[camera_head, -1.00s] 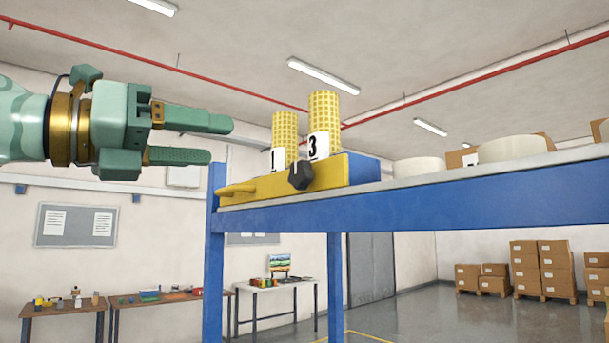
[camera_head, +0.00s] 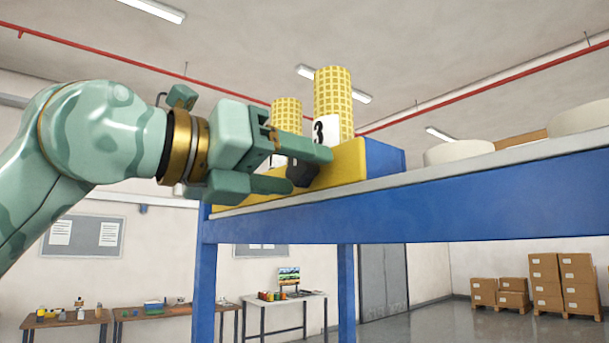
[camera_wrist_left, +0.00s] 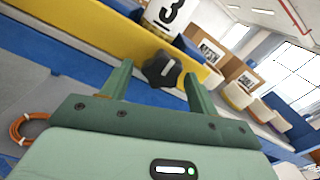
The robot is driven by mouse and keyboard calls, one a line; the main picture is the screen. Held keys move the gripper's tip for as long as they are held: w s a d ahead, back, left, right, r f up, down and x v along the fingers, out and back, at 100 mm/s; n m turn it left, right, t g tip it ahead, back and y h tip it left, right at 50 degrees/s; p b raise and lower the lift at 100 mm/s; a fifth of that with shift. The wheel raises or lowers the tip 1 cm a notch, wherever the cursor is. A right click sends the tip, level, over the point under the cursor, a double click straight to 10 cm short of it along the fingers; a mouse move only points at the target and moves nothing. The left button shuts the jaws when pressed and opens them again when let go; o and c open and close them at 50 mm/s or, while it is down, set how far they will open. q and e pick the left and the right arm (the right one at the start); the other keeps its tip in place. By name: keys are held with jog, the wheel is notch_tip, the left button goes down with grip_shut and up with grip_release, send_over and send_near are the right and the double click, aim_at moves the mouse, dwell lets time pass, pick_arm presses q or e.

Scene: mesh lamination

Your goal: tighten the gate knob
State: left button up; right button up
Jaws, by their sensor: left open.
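The gate knob (camera_head: 301,174) is black and lobed, on the front of a yellow gate (camera_head: 345,163) fixed to a blue block (camera_head: 385,159) on the raised bench. My left gripper (camera_head: 309,169) is open at the knob, one finger above and one below it in the head view. The upper finger hides part of the knob. In the left wrist view the knob (camera_wrist_left: 161,69) lies between the two fingertips, with a white bar mark on its face. I cannot tell whether the fingers touch it. My right gripper is not in view.
Two yellow mesh rolls (camera_head: 333,95) stand behind the gate; the nearer has a "3" label. White rolls (camera_head: 459,152) sit on the bench (camera_head: 450,200) to the right. An orange cable coil (camera_wrist_left: 27,128) lies at the left in the wrist view.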

pick_arm(q)
jog(key=shift+w+d, duration=0.2)
jog(key=shift+d, duration=0.15)
jog(key=shift+s+a, duration=0.1)
jog(key=shift+a, duration=0.1)
jog(key=c, duration=1)
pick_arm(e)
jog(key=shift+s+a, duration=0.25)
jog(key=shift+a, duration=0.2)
